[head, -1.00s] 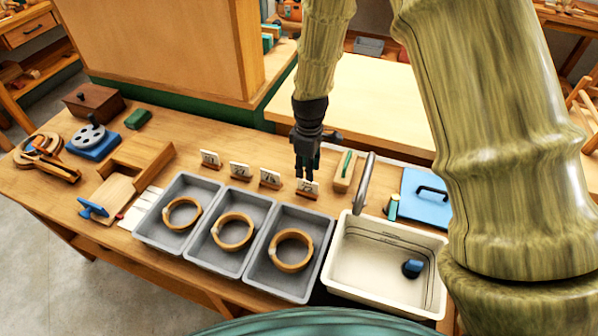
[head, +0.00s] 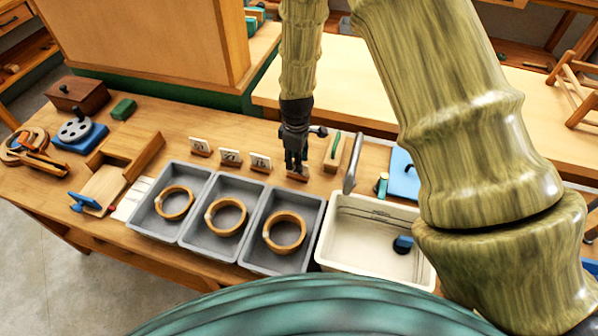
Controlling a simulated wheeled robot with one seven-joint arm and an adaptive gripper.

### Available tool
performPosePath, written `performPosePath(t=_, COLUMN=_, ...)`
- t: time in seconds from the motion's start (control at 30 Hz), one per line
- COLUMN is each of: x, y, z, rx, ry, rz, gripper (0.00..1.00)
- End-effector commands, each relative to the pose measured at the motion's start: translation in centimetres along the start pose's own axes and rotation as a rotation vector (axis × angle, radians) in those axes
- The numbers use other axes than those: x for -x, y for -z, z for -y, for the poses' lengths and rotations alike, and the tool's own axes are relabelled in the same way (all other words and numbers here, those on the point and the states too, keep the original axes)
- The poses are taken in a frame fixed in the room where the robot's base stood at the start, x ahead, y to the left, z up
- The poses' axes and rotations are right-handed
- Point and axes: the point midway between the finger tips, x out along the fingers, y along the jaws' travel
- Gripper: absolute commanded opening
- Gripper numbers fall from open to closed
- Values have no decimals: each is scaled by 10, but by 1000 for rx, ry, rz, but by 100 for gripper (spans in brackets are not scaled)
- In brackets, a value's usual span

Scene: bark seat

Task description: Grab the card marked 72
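Three white number cards stand upright in small wooden holders in a row: the left card (head: 200,145), the middle card (head: 230,156) and the right card (head: 260,162). Their digits are too small to read surely. A fourth wooden holder (head: 298,177) stands to their right. My gripper (head: 296,168) points down right at this holder, and its dark fingers cover the place where the fourth card showed. Whether the fingers are closed on that card, or touch it, I cannot tell. Which card is 72 is not clear.
Three grey trays (head: 243,225) with wooden rings stand in front of the cards. A cream basin (head: 345,262) holds a blue object. To the right of my gripper are a wooden block with a green strip (head: 333,150), a grey upright piece (head: 353,163) and a blue board (head: 402,178).

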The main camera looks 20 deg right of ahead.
Motion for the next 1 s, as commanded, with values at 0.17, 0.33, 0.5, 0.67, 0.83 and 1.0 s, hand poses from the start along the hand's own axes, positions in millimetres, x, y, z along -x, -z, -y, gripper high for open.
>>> performPosePath(t=0.17, x=-13, y=-4, z=-2, rx=-4, ry=1, rz=0, gripper=32)
performPosePath(t=0.33, x=-24, y=-8, z=2, rx=-2, ry=-5, rz=-4, gripper=32)
performPosePath(t=0.5, x=-39, y=-4, z=-1, rx=1, ry=-2, rz=-3, gripper=32)
performPosePath(t=0.67, x=-47, y=-2, z=-4, rx=1, ry=0, rz=-1, gripper=32)
performPosePath(t=0.83, x=-48, y=-3, z=-5, rx=-2, ry=0, rz=-1, gripper=32)
performPosePath(t=1.0, x=-48, y=-2, z=-5, rx=-1, ry=0, rz=0, gripper=8)
